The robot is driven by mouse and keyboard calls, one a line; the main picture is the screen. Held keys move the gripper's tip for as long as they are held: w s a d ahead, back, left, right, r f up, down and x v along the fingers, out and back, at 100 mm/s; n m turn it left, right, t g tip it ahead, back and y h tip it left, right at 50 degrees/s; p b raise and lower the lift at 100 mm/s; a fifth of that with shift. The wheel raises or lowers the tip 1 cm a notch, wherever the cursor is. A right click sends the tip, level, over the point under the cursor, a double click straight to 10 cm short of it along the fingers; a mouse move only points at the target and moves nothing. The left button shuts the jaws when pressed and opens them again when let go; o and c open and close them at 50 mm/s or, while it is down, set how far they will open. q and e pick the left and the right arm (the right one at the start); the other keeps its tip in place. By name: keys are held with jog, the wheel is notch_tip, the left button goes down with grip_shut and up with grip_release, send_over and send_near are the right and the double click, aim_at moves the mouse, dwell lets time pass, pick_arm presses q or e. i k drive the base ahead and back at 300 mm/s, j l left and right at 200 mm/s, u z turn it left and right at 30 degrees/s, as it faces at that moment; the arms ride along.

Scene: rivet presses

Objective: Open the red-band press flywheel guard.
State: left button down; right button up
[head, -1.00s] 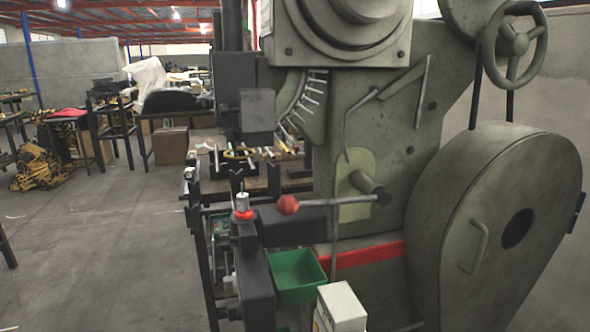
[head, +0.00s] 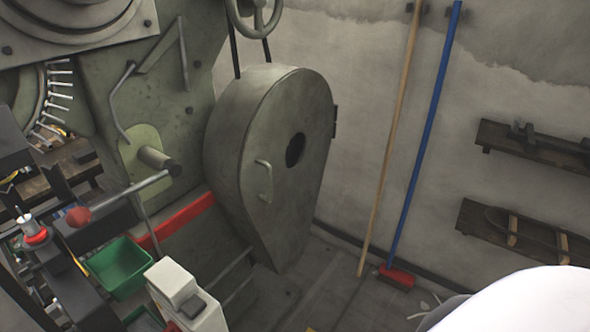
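The red-band press (head: 196,110) stands at the left in the head view, with a red band (head: 178,220) low on its body. Its flywheel guard (head: 232,130) is a grey-green teardrop cover with a round dark hole. A handle (head: 264,181) sits on the guard's face, left of the hole, and a dark hinge-like piece (head: 334,121) is on its right edge. The guard looks closed against the press. A white rounded shape, perhaps part of my own body, fills the bottom right corner. Neither gripper shows.
A wooden pole (head: 391,130) and a blue-handled broom (head: 424,140) lean on the wall right of the guard. Two wall shelves (head: 500,140) hang farther right. A green bin (head: 119,265) and a white box (head: 186,300) are in front of the press. Floor below the guard is partly clear.

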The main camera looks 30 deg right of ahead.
aim_at(279, 202)
jog(key=z, duration=1.05)
